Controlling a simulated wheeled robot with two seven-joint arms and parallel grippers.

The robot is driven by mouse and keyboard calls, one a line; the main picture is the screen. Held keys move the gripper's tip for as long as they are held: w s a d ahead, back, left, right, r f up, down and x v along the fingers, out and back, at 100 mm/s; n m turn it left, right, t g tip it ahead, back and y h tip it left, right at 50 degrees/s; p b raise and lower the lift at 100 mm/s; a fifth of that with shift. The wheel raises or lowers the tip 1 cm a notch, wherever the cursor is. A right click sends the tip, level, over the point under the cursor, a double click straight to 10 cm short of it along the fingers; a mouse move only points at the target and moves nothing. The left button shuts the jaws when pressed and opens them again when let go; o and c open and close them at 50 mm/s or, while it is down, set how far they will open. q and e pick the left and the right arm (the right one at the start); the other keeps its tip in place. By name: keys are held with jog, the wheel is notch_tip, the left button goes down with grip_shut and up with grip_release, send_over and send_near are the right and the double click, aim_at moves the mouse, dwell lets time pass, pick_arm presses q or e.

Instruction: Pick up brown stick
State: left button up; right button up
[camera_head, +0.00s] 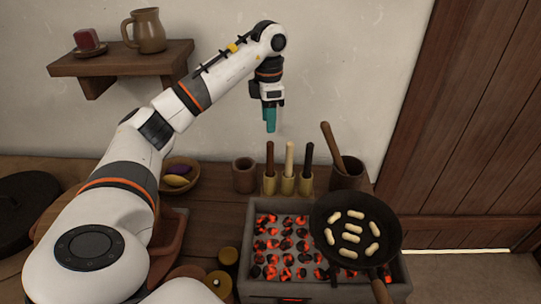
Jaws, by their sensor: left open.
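A brown stick (269,157) stands upright in the leftmost of three small tan holders (269,184) at the back of the counter. A pale cream stick (289,157) and a very dark stick (307,158) stand in the other two holders to its right. My left gripper (270,126) has teal fingers and points down. It appears just above the brown stick's top in the picture, apart from it, with nothing visible between the fingers. The gap between the fingers is hard to see from this side. My right gripper is out of view.
A brown cup (245,176) stands left of the holders, and a dark pot (347,176) with a thick brown handle (332,146) leans right. In front, a brazier (262,210) of glowing coals bears a black pan (384,220) with several pale pieces. A shelf (120,60) hangs at upper left.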

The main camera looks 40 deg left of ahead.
pick_arm(q)
jog(key=shift+w+a+f+b, duration=0.15)
jog(key=shift+f+b, duration=0.3)
jog(key=shift+f, duration=0.45)
jog(key=b, duration=0.1)
send_over(270, 156)
jog(key=f, duration=0.5)
jog(key=shift+w+a+f, duration=0.25)
jog(key=shift+a+f, duration=0.15)
jog(key=shift+w+f+b, duration=0.2)
jog(key=shift+f+b, duration=0.1)
jog(key=shift+f, duration=2.65)
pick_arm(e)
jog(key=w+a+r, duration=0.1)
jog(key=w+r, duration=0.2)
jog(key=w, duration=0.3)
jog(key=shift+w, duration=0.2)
pick_arm(q)
jog(key=shift+c, duration=0.5)
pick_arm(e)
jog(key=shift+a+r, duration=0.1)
pick_arm(q)
grip_shut()
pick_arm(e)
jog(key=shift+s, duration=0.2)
